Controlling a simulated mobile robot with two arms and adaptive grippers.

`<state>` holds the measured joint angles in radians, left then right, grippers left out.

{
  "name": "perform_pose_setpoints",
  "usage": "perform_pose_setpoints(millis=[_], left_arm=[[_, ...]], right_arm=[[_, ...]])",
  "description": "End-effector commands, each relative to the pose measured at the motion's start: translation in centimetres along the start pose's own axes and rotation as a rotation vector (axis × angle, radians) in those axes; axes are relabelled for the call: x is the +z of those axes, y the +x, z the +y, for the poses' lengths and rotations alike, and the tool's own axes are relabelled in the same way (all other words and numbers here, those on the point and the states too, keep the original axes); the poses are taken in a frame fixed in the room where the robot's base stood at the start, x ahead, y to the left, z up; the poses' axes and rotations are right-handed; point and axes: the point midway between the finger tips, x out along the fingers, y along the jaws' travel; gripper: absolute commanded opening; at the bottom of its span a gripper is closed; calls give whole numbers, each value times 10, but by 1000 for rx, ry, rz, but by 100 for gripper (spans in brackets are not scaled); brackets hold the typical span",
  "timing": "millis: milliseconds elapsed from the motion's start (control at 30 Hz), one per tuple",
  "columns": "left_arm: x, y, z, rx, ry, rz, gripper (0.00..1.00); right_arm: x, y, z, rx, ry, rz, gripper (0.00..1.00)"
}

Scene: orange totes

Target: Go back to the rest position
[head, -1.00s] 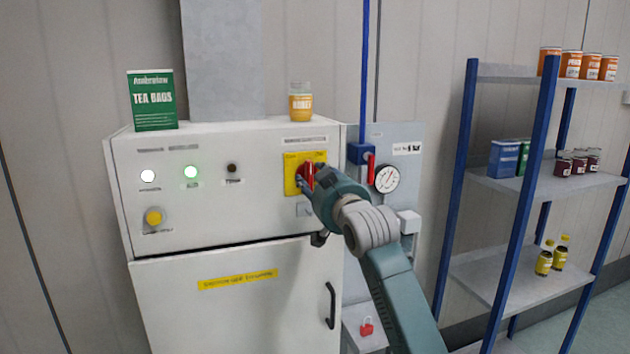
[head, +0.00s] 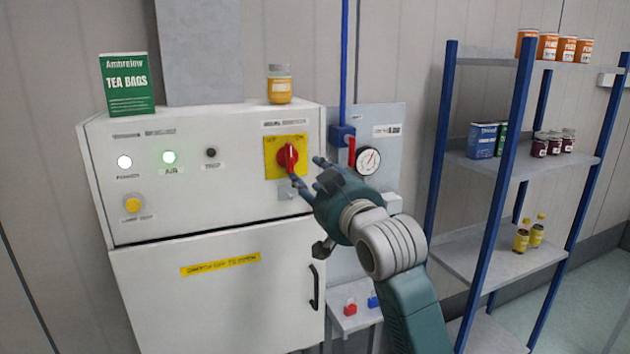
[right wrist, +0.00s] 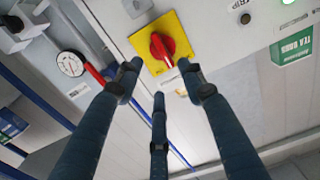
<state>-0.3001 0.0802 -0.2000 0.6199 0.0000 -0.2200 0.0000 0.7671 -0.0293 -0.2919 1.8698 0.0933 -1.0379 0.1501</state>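My right gripper (head: 308,172) is open and empty, just right of the red rotary switch (head: 288,157) on its yellow plate (head: 272,170). In the right wrist view the three spread fingers (right wrist: 160,72) point toward the red switch (right wrist: 162,46), with a gap between them and the knob. The switch sits on the front of a white cabinet (head: 215,190). My left gripper is not in view.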

Motion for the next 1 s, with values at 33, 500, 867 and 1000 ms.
perform_pose_setpoints(millis=[33,500,867,1000], left_arm=[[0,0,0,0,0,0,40],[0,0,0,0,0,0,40],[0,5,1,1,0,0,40],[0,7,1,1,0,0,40]], right_arm=[[0,-5,0,0,0,0,40],[2,-13,0,0,1,-3,40],[178,21,33,53,32,-235,40],[285,18,48,78,41,-363,40]])
